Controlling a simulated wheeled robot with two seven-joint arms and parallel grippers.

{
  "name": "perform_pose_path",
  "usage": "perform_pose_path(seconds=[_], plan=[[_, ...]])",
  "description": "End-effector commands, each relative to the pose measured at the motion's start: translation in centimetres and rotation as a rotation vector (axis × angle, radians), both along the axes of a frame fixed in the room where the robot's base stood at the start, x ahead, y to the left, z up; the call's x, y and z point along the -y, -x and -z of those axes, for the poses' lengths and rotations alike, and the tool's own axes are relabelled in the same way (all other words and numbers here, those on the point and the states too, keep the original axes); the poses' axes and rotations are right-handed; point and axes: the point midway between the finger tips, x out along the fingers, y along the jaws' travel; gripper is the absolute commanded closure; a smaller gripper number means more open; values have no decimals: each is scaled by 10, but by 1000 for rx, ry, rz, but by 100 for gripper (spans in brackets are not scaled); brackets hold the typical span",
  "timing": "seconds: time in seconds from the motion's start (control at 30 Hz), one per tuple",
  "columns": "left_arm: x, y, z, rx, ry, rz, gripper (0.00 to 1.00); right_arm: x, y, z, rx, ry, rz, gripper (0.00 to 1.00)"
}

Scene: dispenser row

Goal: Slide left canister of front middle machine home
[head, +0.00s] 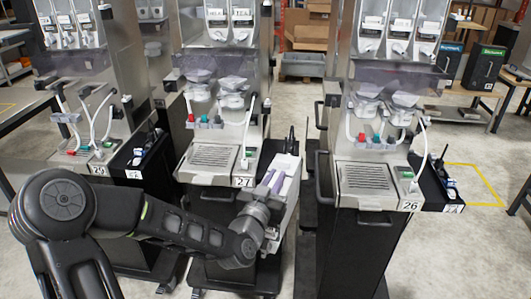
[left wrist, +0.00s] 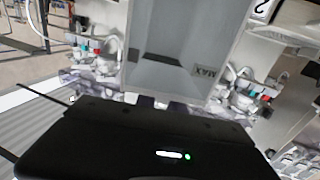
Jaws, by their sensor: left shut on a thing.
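My left gripper (head: 272,182) is at the right front corner of the middle machine, numbered 27 (head: 215,155). It is shut on a pale canister (head: 288,166), held beside the machine's drip-tray level and apart from its upper canister row. In the left wrist view the canister (left wrist: 185,45) is a large grey box with a MAX mark, beyond the dark gripper body. The fingertips are mostly hidden there. Labelled canister fronts (head: 216,20) show at the top of the middle machine; the picture's edge cuts this area off. My right gripper is not in view.
Machine 26 (head: 376,150) stands to the right and machine 29 (head: 85,130) to the left. A dark side tray (head: 153,150) sits between the left and middle machines.

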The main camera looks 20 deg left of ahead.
Motion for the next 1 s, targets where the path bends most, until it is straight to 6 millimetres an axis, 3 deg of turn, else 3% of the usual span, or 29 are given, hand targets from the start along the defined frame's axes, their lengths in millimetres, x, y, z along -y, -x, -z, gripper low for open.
perform_pose_path(seconds=[0.3,0.47,0.67,1.0], plan=[[39,-1,68,1,1,39,100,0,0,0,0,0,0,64],[52,1,90,5,-4,59,100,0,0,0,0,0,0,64],[55,1,95,9,-6,65,100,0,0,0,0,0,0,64],[47,-1,84,8,-4,50,100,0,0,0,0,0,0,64]])
